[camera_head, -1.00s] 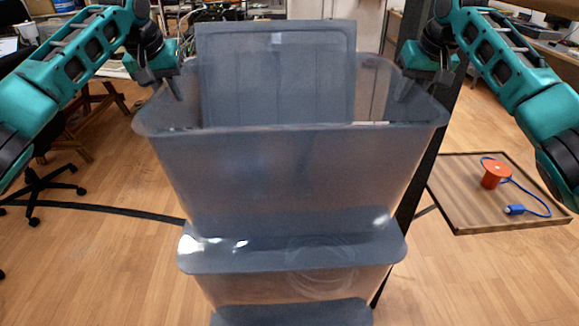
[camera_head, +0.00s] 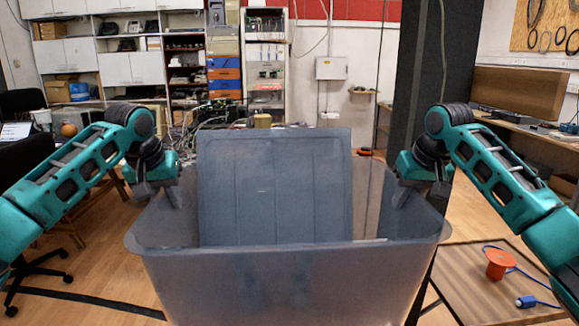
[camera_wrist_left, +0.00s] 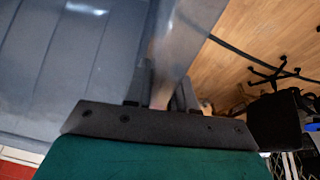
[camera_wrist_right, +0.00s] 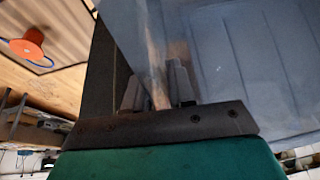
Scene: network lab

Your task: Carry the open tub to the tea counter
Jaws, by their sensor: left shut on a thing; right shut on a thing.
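The open tub (camera_head: 280,285) is a large translucent grey-blue bin in the middle of the head view, upright and in front of me. A grey ribbed panel (camera_head: 275,190), like a lid, stands on edge inside it. My left gripper (camera_head: 172,198) is shut on the tub's left wall; the left wrist view shows the wall (camera_wrist_left: 185,40) between its fingers. My right gripper (camera_head: 403,195) is shut on the right wall, which shows between its fingers in the right wrist view (camera_wrist_right: 150,45). The tub's bottom is out of view. I cannot identify the tea counter.
A dark pillar (camera_head: 425,80) stands behind the tub's right side. A low wooden-topped stand (camera_head: 470,295) with an orange spool (camera_head: 500,264) and blue cable is at lower right. An office chair (camera_head: 30,255) is at left. Shelves and cabinets line the back; a bench (camera_head: 540,145) is at right.

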